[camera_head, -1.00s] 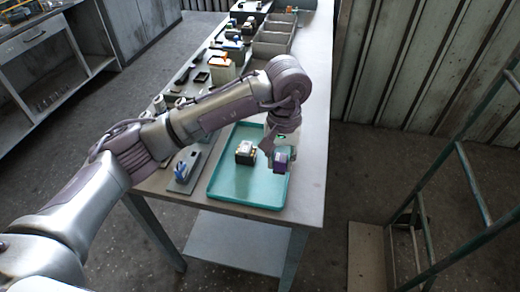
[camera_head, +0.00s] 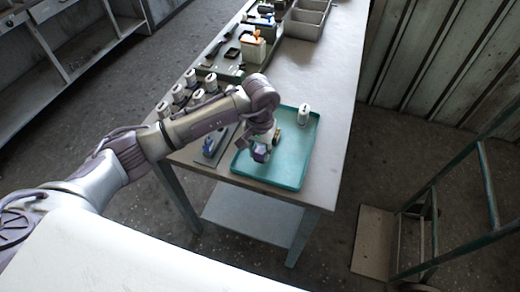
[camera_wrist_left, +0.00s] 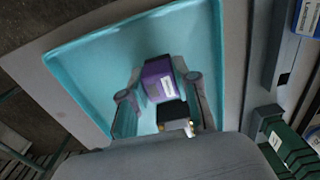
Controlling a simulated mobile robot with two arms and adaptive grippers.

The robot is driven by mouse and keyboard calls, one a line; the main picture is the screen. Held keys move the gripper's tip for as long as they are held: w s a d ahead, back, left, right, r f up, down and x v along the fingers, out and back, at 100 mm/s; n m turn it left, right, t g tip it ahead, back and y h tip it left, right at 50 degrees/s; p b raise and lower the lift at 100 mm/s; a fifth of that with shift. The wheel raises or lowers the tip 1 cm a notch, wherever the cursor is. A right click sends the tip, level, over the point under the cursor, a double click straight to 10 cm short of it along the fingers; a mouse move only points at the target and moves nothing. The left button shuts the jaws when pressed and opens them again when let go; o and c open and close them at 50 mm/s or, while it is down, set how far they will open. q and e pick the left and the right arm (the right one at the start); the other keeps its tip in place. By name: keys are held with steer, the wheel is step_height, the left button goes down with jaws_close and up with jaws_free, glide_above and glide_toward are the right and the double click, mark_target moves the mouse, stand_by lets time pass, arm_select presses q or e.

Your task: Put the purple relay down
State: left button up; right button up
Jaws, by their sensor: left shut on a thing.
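The purple relay (camera_head: 261,153) is held at the end of my left gripper (camera_head: 259,145), over the near left part of the teal tray (camera_head: 296,180). In the left wrist view the relay (camera_wrist_left: 161,80), with a white label, sits between the two fingers of my left gripper (camera_wrist_left: 160,92), with the tray floor (camera_wrist_left: 95,62) behind it. I cannot tell whether the relay touches the tray. A dark block with light metal parts (camera_wrist_left: 173,113) shows beside it, nearer the wrist; in the head view it is mostly hidden behind the gripper. My right gripper is not in view.
A white cylindrical part (camera_head: 304,114) stands at the tray's far right. Several similar cylinders (camera_head: 191,79) stand along the table's left side. A blue-handled item (camera_head: 213,141) lies left of the tray. Grey bins (camera_head: 305,20) are farther back. The tray's right half is mostly clear.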

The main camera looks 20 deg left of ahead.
arm_select(q)
steer(key=shift+f, duration=0.7)
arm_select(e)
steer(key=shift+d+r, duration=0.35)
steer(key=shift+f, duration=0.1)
arm_select(q)
steer(key=shift+f, duration=0.2)
steer(key=o, duration=0.9)
steer(key=shift+r, duration=0.1)
